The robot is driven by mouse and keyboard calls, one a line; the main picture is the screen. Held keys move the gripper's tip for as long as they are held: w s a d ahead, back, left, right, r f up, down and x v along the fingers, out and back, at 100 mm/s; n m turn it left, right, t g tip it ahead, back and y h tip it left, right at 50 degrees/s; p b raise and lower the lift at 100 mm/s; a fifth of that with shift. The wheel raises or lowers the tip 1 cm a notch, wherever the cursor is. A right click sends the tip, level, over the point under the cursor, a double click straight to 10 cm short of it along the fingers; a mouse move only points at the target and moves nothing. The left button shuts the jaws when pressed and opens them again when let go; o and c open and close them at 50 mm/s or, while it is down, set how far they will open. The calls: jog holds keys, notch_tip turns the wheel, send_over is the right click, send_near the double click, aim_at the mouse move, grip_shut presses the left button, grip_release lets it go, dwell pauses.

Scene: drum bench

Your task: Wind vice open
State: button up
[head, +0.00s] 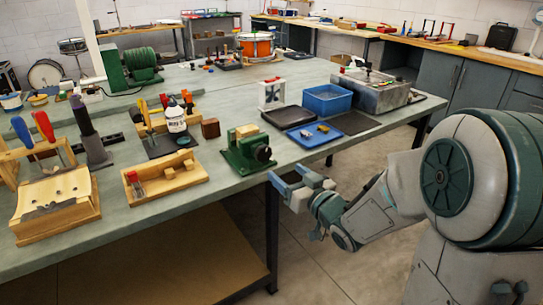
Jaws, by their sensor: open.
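The vice (243,151) is a small green bench vice standing near the front edge of the bench (155,205). A dark round part (262,154) faces my side on its right. A pale wooden piece sits at the top of its jaws; I cannot tell how wide the jaws stand. My gripper (281,180) is open and empty, just off the bench's front edge, to the right of and below the vice. It is apart from the vice.
A wooden tray (175,187) lies left of the vice. A blue tray (312,140) with small parts, a black tray (287,117) and a blue bin (328,92) stand to its right. The floor before the bench is clear.

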aim_at(265, 154)
jog(key=x, duration=1)
jog(key=shift+w+a, duration=0.15)
jog(key=shift+w, duration=0.15)
jog(key=c, duration=1)
